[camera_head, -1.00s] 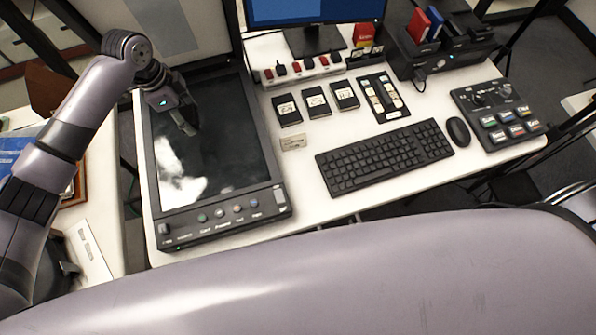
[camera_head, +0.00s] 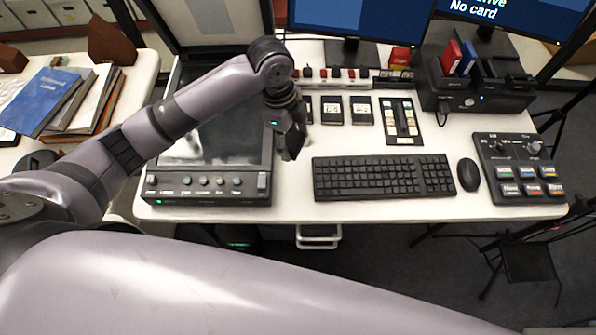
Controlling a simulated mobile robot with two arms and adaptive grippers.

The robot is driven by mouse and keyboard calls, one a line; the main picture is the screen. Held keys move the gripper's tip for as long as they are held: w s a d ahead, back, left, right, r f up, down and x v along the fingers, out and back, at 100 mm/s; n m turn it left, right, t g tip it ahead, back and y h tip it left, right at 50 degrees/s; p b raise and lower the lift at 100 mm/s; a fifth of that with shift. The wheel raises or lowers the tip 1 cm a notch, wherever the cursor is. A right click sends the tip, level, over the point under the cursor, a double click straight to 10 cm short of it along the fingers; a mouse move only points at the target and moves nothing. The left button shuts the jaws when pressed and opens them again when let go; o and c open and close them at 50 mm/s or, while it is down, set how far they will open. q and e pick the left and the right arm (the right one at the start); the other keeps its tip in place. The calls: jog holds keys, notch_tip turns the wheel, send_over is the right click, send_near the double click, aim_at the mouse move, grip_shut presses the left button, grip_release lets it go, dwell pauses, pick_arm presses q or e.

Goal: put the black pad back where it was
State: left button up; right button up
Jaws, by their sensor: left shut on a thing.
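My left gripper (camera_head: 293,138) hangs above the white desk, between the scanner and the keyboard. It is shut on a small dark thing, which looks like the black pad (camera_head: 291,148); its outline blends with the dark fingers. Two flat black cards with white labels, the first card (camera_head: 332,111) and the second card (camera_head: 361,111), lie behind and right of the gripper. A third card there is mostly hidden by the gripper. My right gripper is not in view.
The scanner (camera_head: 208,190) with raised lid stands left, partly behind my left arm. The keyboard (camera_head: 382,177), mouse (camera_head: 468,174) and button panel (camera_head: 520,170) fill the right. A strip of switch keys (camera_head: 403,122) lies behind the keyboard. Bare desk (camera_head: 300,192) shows left of the keyboard.

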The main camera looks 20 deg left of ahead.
pick_arm(q)
send_over(294, 177)
notch_tip(294, 177, down, 10)
jog(key=shift+a+r+p, duration=0.1)
jog(key=shift+a+p, duration=0.05)
jog(key=shift+p, duration=0.2)
jog(key=shift+f, duration=0.7)
notch_tip(294, 177, down, 3)
jog(key=shift+f, duration=0.3)
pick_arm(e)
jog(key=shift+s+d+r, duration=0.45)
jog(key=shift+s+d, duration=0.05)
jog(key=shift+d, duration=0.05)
pick_arm(q)
jog(key=shift+f, duration=0.2)
jog(key=o, duration=1)
jog(key=shift+o, duration=0.2)
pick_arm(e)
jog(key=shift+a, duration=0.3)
pick_arm(q)
jog(key=shift+r, duration=0.1)
